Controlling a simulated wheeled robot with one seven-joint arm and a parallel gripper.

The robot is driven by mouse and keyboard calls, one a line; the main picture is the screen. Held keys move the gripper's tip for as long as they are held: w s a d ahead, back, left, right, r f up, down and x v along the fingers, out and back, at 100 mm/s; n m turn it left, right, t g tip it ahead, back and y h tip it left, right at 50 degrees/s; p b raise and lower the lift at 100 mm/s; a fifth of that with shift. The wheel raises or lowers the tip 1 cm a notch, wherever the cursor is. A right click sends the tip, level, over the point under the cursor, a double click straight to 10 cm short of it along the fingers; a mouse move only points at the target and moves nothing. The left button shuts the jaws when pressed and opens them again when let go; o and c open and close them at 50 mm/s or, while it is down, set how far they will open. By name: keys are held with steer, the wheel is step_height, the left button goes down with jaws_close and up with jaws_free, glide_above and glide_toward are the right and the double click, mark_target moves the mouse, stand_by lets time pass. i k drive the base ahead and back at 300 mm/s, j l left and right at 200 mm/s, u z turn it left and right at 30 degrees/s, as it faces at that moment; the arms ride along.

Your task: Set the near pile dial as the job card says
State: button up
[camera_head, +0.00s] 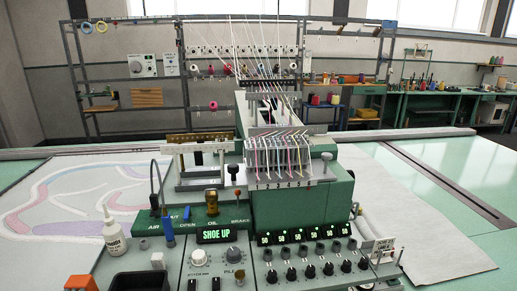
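A control panel stands at the front of the green tufting machine. A round dial (234,256) with "PILE" lettering by it sits there, and a paler dial (198,257) is to its left. Their settings are too small to read. A row of small green displays (281,238), seeming to read 50, sits above rows of black knobs (310,271). My gripper is not in view.
A lit "SHOE UP" display (217,235) sits above the dials. A white bottle (113,233), a black bin (139,281) and an orange block (80,283) stand at the left front. Threads run to the needle head.

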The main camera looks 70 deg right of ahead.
mark_target(234, 256)
steer(key=j+z, duration=0.15)
steer(key=z, duration=2.5)
steer(key=l, duration=0.1)
